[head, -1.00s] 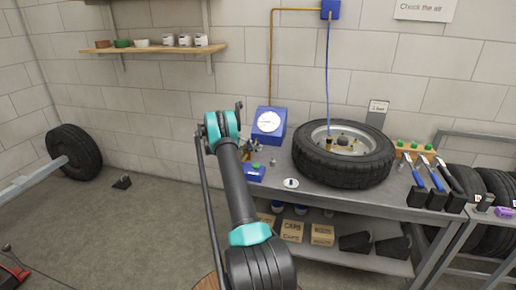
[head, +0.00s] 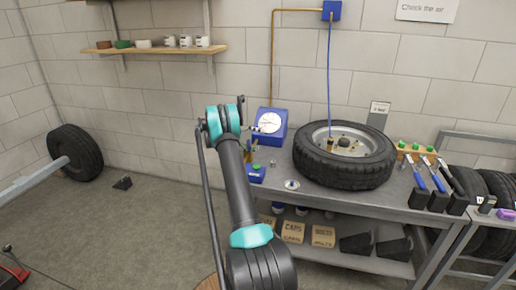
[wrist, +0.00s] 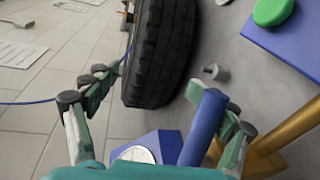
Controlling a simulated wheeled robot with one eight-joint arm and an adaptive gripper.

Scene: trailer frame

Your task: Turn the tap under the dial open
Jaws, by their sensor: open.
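The dial (head: 268,122) is a white round gauge on a blue box (head: 280,137) at the back left of the bench. It shows in the wrist view too (wrist: 137,155), low between the fingers. A blue rod-like handle (wrist: 205,125), apparently the tap's, stands between my fingers, closer to the right one. A brass pipe (wrist: 290,125) lies to its right. My gripper (wrist: 165,100) is open, with its fingers on either side of the blue handle; contact cannot be told. In the head view, my arm and gripper (head: 250,138) largely hide the tap below the dial.
A tyre (head: 345,155) lies on the bench right of the dial, with a blue hose (head: 328,75) to it. A small blue box with a green button (head: 256,171) sits in front of the dial. Tools (head: 432,185) stand at the right edge.

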